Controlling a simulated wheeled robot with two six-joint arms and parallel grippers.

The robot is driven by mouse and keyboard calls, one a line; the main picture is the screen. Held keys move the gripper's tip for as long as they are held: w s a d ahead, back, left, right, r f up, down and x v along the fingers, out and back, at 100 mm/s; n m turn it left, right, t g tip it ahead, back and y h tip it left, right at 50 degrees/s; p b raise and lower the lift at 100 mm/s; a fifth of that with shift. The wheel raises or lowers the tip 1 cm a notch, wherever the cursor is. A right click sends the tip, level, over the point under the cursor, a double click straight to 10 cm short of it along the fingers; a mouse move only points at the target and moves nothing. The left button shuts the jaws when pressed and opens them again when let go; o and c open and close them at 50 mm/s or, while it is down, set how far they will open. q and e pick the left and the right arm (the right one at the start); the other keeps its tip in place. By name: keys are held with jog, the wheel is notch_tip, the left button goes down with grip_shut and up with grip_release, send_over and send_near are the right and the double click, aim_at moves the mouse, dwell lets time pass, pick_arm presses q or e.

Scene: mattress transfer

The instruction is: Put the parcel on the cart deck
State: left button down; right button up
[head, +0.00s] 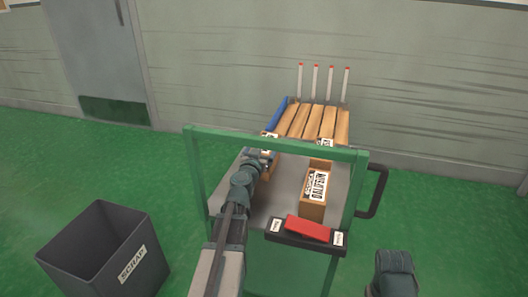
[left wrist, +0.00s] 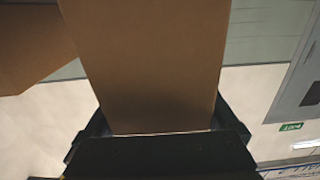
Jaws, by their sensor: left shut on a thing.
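My left gripper (head: 266,157) reaches over the cart and is shut on a brown cardboard parcel with a white label (head: 270,146). The green bar and my arm partly hide this parcel. In the left wrist view the parcel (left wrist: 150,65) stands between the dark jaws. The grey cart deck (head: 262,207) lies below and around it; I cannot tell whether the parcel touches the deck. Another labelled brown box (head: 313,208) stands on the deck to the right. My right gripper (head: 393,275) is at the lower right, away from the cart; its jaws cannot be made out.
A green frame (head: 194,170) stands at the near side, with a red block (head: 307,229) on a black holder. Behind are several long brown boxes (head: 312,120), a blue side panel (head: 278,115) and red-tipped posts (head: 331,82). A dark scrap bin (head: 85,262) stands left on open green floor.

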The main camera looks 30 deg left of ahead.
pick_arm(q)
jog(key=shift+f, duration=0.1)
grip_release()
